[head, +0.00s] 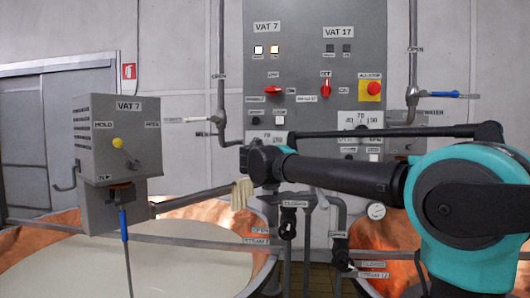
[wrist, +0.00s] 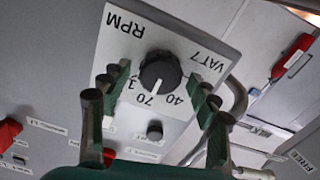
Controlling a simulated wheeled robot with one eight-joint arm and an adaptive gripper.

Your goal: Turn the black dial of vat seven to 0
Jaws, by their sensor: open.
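The black dial of vat seven (wrist: 160,72) is in the middle of the wrist view, on a white plate marked RPM and VAT 7 (wrist: 128,52). The plate looks upside down there. The dial's white mark points toward the scale between 70 and 40; the 0 is not legible. My gripper (wrist: 155,84) is open, with one finger on each side of the dial. Gaps show between the fingers and the dial, so it is not gripped. In the head view my gripper (head: 262,162) is in front of the lower VAT 7 panel and hides the dial.
A small black knob (wrist: 154,130) sits beside the dial on the panel. Red switches (head: 272,90) and a red button on yellow (head: 370,88) are higher up. Pipes (head: 222,70) flank the panel. A grey VAT 7 box (head: 85,130) stands left, above a filled copper vat (head: 255,235).

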